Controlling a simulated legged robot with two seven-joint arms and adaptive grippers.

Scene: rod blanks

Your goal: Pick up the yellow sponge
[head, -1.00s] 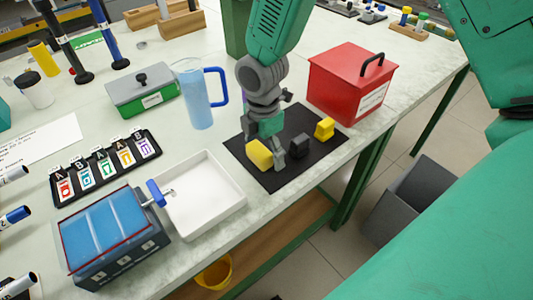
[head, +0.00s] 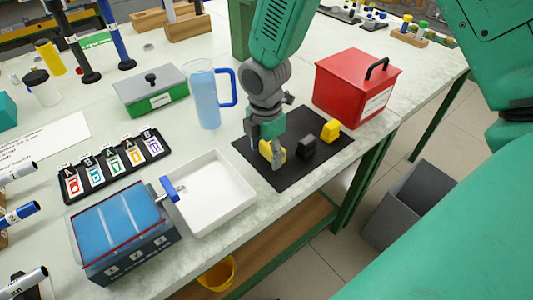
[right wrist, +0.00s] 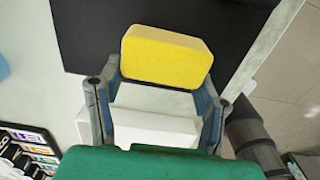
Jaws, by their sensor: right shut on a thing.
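The yellow sponge (head: 265,151) is at the left part of the black mat (head: 286,177), partly hidden by my gripper. My right gripper (head: 272,154) comes down from above with its fingers shut on the sponge. In the right wrist view the sponge (right wrist: 166,57) is a rounded yellow block between the two fingertips of the gripper (right wrist: 162,78). I cannot tell whether the sponge is clear of the mat. My left gripper is not in view.
A white tray (head: 212,222) lies in front-left.

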